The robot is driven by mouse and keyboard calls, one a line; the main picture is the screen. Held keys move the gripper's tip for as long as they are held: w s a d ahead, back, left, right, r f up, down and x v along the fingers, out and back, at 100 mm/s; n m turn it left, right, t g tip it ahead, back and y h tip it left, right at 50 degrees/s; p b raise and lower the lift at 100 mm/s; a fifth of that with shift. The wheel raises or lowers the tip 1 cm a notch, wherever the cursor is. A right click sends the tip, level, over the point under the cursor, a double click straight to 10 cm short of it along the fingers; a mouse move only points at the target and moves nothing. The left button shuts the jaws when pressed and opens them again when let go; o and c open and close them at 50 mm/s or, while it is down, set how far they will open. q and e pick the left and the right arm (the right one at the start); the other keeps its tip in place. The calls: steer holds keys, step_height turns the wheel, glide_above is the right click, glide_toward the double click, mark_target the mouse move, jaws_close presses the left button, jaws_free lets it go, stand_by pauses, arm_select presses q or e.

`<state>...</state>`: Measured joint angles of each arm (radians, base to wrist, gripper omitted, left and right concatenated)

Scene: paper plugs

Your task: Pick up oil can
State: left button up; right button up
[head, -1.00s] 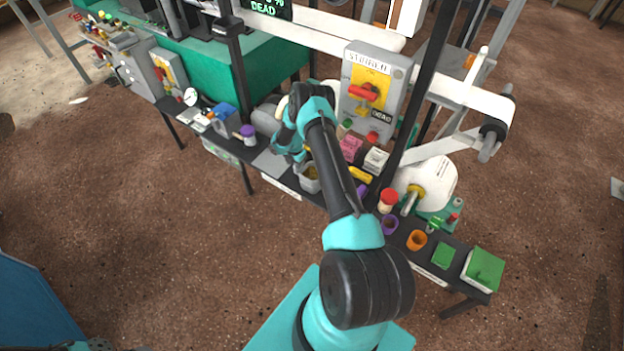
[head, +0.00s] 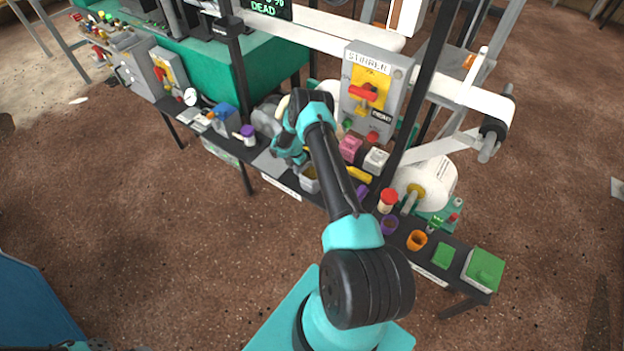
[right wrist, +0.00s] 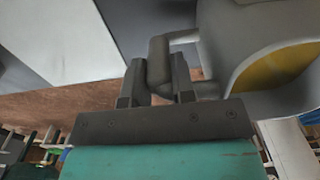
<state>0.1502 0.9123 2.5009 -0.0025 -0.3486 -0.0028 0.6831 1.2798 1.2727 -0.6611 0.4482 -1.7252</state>
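The oil can appears to be the grey can with a yellow inside; it sits on the narrow dark bench in the head view (head: 309,180) and fills the upper right of the right wrist view (right wrist: 228,45). Its grey handle (right wrist: 160,62) stands between the two fingers of my right gripper (right wrist: 158,75), which lie close on both sides and look shut on it. In the head view my right gripper (head: 290,155) is at the can's upper left, partly hidden by my arm. My left gripper is not in view.
A pink block (head: 350,149), a white block (head: 376,160) and a yellow piece (head: 359,174) lie right of the can. A grey switch box (head: 374,90) stands behind. A purple-lidded jar (head: 248,136) is to the left. Black posts and a white roll (head: 428,184) bound the bench.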

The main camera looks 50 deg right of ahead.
jaws_close()
steer(key=shift+r, duration=0.45)
step_height(320, 180, up, 3)
steer(key=shift+s+a+f, duration=0.1)
steer(key=shift+s+f, duration=0.05)
steer(key=s+a+r, duration=0.1)
steer(key=s+a, duration=0.9)
steer(key=a, duration=0.1)
steer(key=shift+a+r, duration=0.2)
steer(key=shift+a, duration=0.2)
steer(key=shift+s, duration=0.1)
stand_by(0.5)
